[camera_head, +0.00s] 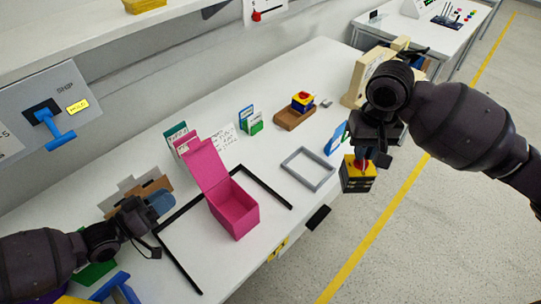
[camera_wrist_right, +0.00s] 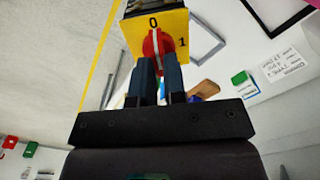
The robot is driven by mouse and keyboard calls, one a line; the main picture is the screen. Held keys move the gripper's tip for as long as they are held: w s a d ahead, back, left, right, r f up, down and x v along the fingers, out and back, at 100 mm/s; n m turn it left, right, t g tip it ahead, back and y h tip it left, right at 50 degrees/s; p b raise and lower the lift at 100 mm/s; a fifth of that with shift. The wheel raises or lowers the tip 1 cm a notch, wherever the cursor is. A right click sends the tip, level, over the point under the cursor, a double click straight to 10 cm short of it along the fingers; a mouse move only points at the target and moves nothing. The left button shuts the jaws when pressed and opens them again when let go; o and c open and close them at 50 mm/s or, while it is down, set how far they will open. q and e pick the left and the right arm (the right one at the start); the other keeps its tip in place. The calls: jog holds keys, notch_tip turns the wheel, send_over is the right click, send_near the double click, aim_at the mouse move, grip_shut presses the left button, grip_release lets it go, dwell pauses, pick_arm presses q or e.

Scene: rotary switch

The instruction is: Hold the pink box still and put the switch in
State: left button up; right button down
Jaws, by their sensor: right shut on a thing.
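The pink box (camera_head: 236,211) stands on the white table with its lid open and tilted back. The switch (camera_head: 356,178) has a yellow face, a red knob and a black layered body. My right gripper (camera_head: 373,152) holds it in the air past the table's front edge, to the right of the box. In the right wrist view the fingers (camera_wrist_right: 157,78) are closed on the red knob, and the yellow face (camera_wrist_right: 175,24) shows "0" and "1". My left gripper (camera_head: 158,205) is left of the box, apart from it; its finger opening is unclear.
A black frame (camera_head: 181,265) lies around the box. A grey frame (camera_head: 308,169) lies empty to its right. A brown tray (camera_head: 294,117) holds a yellow, red and blue part. Cards (camera_head: 250,120) stand at the back, and a brown cardboard piece (camera_head: 146,186) is near my left gripper.

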aim_at(204, 171)
jog(key=shift+a, duration=0.1)
pick_arm(q)
jog(key=x, duration=1.2)
pick_arm(e)
jog(key=a+r+n, duration=0.3)
jog(key=a+r, duration=0.2)
jog(key=a, duration=0.5)
jog(key=a+r+n, duration=0.3)
jog(key=a+r, duration=0.2)
jog(key=a, duration=0.6)
jog(key=a+r+n, duration=0.3)
jog(key=a+r, duration=0.3)
jog(key=a, duration=0.5)
jog(key=shift+w+a, duration=0.1)
